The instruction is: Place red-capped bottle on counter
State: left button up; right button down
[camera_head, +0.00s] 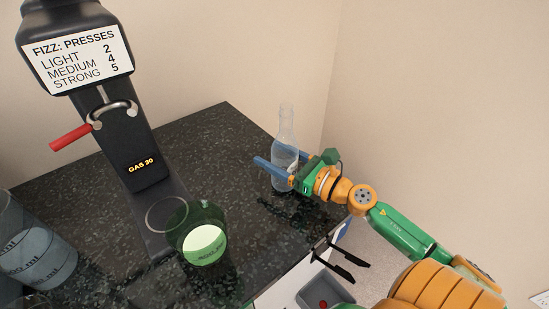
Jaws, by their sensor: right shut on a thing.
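A clear glass bottle (285,150) with a narrow neck is upright at the back right of the dark speckled counter (235,125). I see no red cap on its top. My right gripper (282,166) comes in from the right, with its blue fingers around the lower part of the bottle, shut on it. The bottle's base is low over or on the counter; I cannot tell if it touches. My left gripper is not in view.
A black fizz machine (125,135) with a red lever (70,138) stands at the left, a green glass (205,238) at its foot. Clear measuring containers (35,245) stand at the far left. A grey bin (325,290) with a red item is below the counter's right edge.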

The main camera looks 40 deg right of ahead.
aim_at(295, 167)
grip_release()
jog(key=shift+s+r, duration=0.1)
jog(key=b+v, duration=0.3)
jog(key=v, duration=0.8)
jog(key=shift+b, duration=0.35)
jog(key=shift+s+d, duration=0.15)
jog(key=shift+s, duration=0.3)
